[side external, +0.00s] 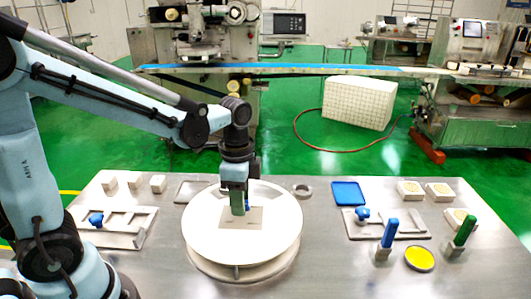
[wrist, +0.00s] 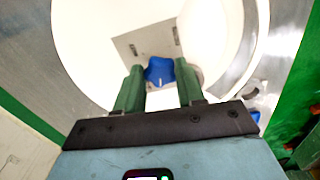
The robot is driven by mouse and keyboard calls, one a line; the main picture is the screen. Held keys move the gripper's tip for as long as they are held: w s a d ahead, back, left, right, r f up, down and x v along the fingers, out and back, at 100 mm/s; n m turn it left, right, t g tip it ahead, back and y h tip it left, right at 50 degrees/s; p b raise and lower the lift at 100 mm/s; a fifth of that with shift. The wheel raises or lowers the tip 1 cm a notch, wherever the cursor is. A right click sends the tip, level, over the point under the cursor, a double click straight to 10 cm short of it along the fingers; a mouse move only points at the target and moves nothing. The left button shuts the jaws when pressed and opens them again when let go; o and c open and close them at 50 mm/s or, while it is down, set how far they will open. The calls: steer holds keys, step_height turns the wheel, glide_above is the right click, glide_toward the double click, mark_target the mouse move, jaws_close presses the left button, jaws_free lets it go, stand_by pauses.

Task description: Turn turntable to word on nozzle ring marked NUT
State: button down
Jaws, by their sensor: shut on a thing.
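The turntable (side external: 275,235) is a round white disc on a metal base in the middle of the steel table; it fills much of the wrist view (wrist: 95,45). A grey plate (side external: 257,217) lies at its centre. In the wrist view this plate (wrist: 143,40) bears small dark marks, too small to read. My gripper (side external: 238,208) points down at the disc's centre. In the wrist view its green fingers (wrist: 158,85) are shut on a blue knob (wrist: 160,70), which the fingers hide in the side view. No word NUT is readable.
A small grey ring (side external: 302,191) lies behind the turntable. Left is a slotted plate with a blue knob (side external: 96,219) and several white blocks (side external: 133,181). Right are a blue tray (side external: 348,193), another slotted plate (side external: 408,224), blue (side external: 389,233) and green (side external: 465,231) upright handles, and a yellow dish (side external: 419,258).

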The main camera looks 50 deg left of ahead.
steer(key=shift+m, duration=2.9)
steer(key=shift+w+m, duration=0.1)
steer(key=shift+m, duration=6.1)
steer(key=shift+w+m, duration=0.1)
steer(key=shift+m, duration=2.2)
steer(key=shift+d+m, duration=0.1)
steer(key=shift+m, duration=0.5)
steer(key=c, duration=0.7)
jaws_free()
steer(key=shift+r, duration=0.15)
step_height(320, 180, up, 12)
steer(key=shift+f, duration=0.1)
